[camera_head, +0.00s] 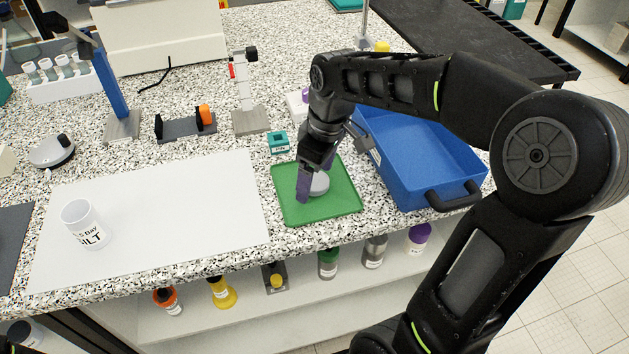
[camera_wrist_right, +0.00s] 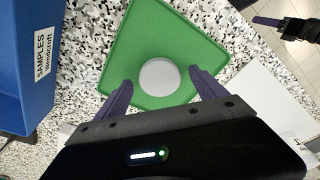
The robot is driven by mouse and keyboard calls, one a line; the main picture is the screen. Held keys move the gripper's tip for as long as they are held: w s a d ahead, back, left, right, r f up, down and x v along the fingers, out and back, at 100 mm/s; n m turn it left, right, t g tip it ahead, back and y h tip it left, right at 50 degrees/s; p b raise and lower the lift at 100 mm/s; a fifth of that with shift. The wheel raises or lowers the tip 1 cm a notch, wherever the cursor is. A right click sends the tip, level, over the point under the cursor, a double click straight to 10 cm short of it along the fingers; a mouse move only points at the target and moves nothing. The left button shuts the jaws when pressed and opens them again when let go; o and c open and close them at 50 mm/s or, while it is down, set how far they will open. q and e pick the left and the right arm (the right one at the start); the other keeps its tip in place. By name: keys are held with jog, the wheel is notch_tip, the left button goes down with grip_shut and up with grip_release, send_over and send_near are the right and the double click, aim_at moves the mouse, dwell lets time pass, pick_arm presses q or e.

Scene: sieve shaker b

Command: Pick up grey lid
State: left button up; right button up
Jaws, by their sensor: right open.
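The grey lid (camera_head: 319,184) is a small round disc on the green tray (camera_head: 288,213). In the right wrist view the lid (camera_wrist_right: 159,76) lies flat near the tray's lower corner, between my fingertips. My right gripper (camera_wrist_right: 163,88) is open, with a purple finger on each side of the lid and visible gaps to it. In the head view the right gripper (camera_head: 311,184) points down over the tray and hides part of the lid. My left gripper (camera_wrist_right: 268,21) shows at the top right of the wrist view, away from the lid; its opening is unclear.
A blue bin (camera_head: 405,190) with a black handle stands close to the right of the tray. A small teal box (camera_head: 279,142) sits behind it. A white mat (camera_head: 150,215) with a white labelled cup (camera_head: 85,226) lies to the left. Stands are behind.

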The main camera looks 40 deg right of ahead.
aim_at(316, 180)
jog(key=shift+c, duration=0.5)
jog(key=c, duration=1.3)
notch_tip(316, 180, up, 10)
dwell(0.8)
